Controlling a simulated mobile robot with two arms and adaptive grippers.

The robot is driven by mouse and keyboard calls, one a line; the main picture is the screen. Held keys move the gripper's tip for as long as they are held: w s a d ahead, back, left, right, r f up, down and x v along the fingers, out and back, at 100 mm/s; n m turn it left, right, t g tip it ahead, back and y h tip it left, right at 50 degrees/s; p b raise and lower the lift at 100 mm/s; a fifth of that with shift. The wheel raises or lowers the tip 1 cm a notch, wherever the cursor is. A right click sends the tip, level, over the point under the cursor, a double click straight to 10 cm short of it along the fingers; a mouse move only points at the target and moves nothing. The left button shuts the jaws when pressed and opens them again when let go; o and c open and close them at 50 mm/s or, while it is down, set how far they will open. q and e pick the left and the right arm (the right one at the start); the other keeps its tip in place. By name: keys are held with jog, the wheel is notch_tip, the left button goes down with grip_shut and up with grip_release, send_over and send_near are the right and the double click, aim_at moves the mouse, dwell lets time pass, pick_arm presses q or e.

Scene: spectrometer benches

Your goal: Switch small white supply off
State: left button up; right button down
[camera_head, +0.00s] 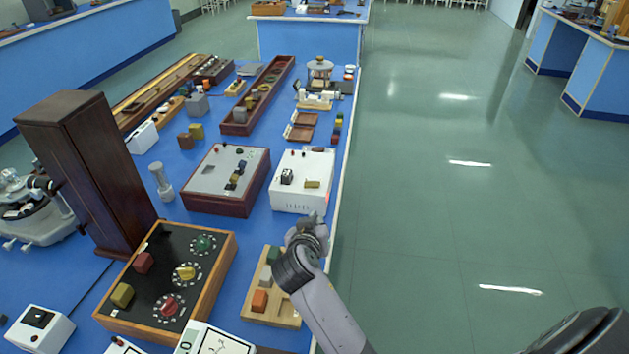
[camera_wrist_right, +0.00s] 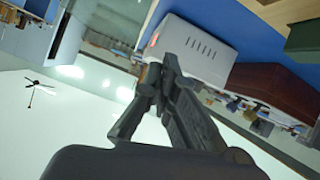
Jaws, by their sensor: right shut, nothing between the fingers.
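A small white supply box (camera_head: 303,196) stands near the right edge of the blue bench. Its top carries a black switch (camera_head: 287,176), a brass-coloured block (camera_head: 312,184) and small knobs. I cannot tell which way the switch is set. My right gripper (camera_head: 311,218) is just in front of the box's near face, shut and empty. In the right wrist view the white box (camera_wrist_right: 198,52) shows its vented side beyond the shut fingertips (camera_wrist_right: 157,76). Whether they touch the box I cannot tell. My left gripper is not in view.
A dark red box with a grey top (camera_head: 226,172) stands left of the white one. A wooden control box (camera_head: 168,275) and a wooden tray of blocks (camera_head: 262,300) lie nearer. A tall dark cabinet (camera_head: 88,165) stands left. Open floor lies right of the bench.

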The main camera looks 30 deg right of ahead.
aim_at(312, 185)
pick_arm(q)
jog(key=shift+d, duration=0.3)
pick_arm(e)
jog(key=w+r+m+t+h, duration=0.1)
jog(key=w+r+h, duration=0.1)
jog(key=w+r, duration=0.3)
notch_tip(312, 185, up, 3)
jog(key=shift+w+a+f+t, duration=0.15)
jog(key=shift+a+t, duration=0.2)
jog(key=shift+t, duration=0.05)
